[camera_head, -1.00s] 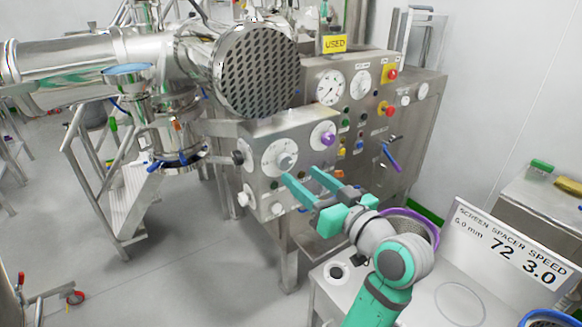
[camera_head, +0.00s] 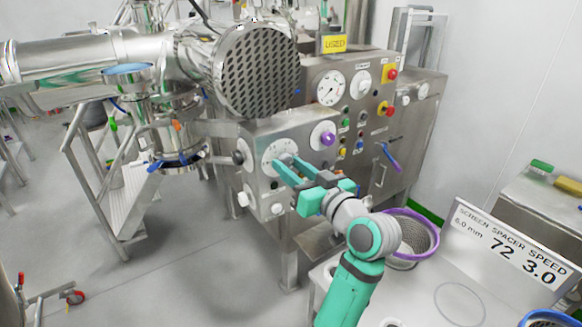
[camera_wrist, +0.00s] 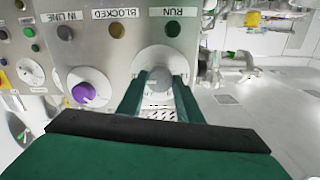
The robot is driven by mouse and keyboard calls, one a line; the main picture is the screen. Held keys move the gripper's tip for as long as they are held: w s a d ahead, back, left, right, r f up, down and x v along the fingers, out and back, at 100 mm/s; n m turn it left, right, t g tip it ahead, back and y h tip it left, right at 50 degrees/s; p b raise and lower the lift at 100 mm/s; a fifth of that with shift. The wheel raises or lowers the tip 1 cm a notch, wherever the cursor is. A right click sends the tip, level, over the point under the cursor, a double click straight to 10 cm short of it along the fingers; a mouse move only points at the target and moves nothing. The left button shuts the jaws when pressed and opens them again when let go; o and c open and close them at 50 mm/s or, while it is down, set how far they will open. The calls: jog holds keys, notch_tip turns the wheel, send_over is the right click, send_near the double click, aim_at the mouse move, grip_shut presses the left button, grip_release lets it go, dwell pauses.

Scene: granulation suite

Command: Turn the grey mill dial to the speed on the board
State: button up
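The grey mill dial (camera_wrist: 158,78) sits on a round white scale (camera_head: 272,152) on the front of the steel control box. My gripper (camera_head: 281,160) is at the dial, its two teal fingers reaching to either side of the knob. In the wrist view the fingers (camera_wrist: 160,82) flank the dial, and I cannot tell whether they touch it. The fingers hide much of the dial in the head view, so its setting cannot be read. The white board (camera_head: 510,245) at the right reads SCREEN 6.0 mm, SPACER 72, SPEED 3.0.
A purple knob (camera_head: 327,139) is right of the dial and also shows in the wrist view (camera_wrist: 84,94). Labels in the wrist view read RUN, BLOCKED and IN LINE. A perforated steel drum end (camera_head: 257,72) hangs above the box. A purple-rimmed sieve (camera_head: 418,235) stands on the near table.

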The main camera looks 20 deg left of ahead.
jog(key=shift+n, duration=0.3)
jog(key=n, duration=0.5)
jog(key=shift+d, duration=0.1)
jog(key=n, duration=0.6)
dwell(0.5)
jog(key=o, duration=1)
jog(key=shift+o, duration=0.2)
